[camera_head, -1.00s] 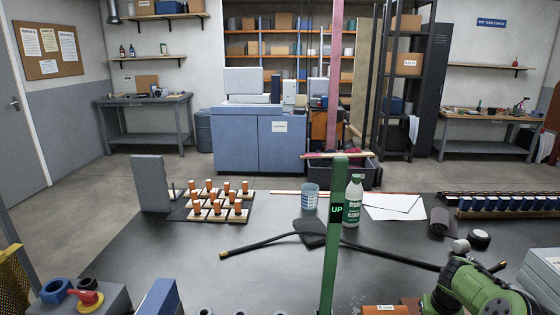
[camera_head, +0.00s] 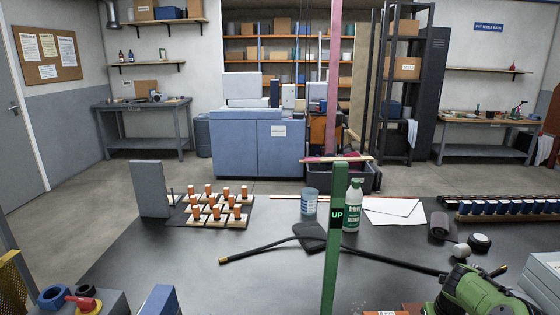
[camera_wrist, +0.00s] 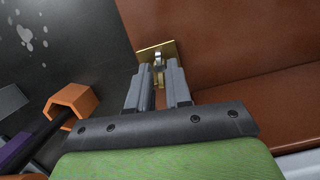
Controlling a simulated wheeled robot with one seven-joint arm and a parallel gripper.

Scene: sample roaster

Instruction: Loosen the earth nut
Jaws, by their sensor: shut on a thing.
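In the wrist view the two grey fingers of my gripper (camera_wrist: 159,78) are closed on a small silver metal nut (camera_wrist: 158,58). The nut sits against a square brass plate (camera_wrist: 171,47) fixed to a reddish-brown surface (camera_wrist: 225,45). The fingers hide part of the nut, and I cannot tell how far it is threaded on. In the head view my green arm shows at the lower right, and the fingers and nut are out of sight.
An orange hexagonal-ended thing (camera_wrist: 72,100) lies left of the fingers in the wrist view.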

